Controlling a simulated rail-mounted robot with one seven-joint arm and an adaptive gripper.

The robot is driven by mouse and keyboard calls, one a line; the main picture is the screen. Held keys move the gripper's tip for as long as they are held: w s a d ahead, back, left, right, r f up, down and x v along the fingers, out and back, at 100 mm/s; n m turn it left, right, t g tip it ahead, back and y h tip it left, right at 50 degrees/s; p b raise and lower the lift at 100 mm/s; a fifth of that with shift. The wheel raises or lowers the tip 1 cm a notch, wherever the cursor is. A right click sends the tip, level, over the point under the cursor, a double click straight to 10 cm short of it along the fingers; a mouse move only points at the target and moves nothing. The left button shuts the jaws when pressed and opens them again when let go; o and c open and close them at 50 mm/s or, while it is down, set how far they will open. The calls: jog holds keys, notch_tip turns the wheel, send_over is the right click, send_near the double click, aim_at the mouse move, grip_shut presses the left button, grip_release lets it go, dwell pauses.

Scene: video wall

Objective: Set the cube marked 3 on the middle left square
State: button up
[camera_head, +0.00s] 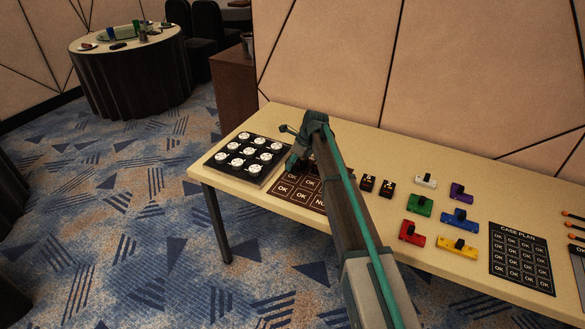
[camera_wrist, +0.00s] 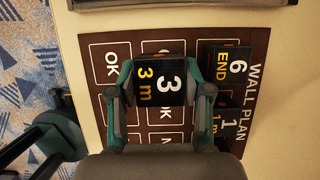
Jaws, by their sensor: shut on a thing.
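My gripper (camera_wrist: 163,92) is shut on the black cube marked 3 (camera_wrist: 170,68), which has "3 m" in yellow. In the wrist view the cube hides much of the middle of the brown WALL PLAN board (camera_wrist: 88,45). A strip of the middle left square (camera_wrist: 163,45) shows just beyond the cube. I cannot tell the gap between cube and board. A cube marked 6 END (camera_wrist: 238,66) and a cube marked 1 (camera_wrist: 228,125) sit along the board's title side. In the head view my gripper (camera_head: 303,160) and arm cover part of the board (camera_head: 283,205).
A tray of white discs (camera_head: 222,167) stands left of the board. Two dark cubes (camera_head: 377,185), several coloured blocks (camera_head: 421,205) and a CASE PLAN board (camera_head: 518,258) lie to the right on the table (camera_head: 455,265). The wall panel rises behind.

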jog(key=shift+w+a+f, duration=0.1)
jog(key=shift+w+f, duration=0.1)
jog(key=shift+w+a+f+p, duration=0.1)
jog(key=shift+f+p, duration=0.5)
jog(key=shift+f, duration=1.2)
jog(key=shift+f, duration=0.1)
jog(key=o, duration=1.2)
jog(key=b+v, duration=0.1)
jog(key=v, duration=1.1)
jog(key=shift+b, duration=0.4)
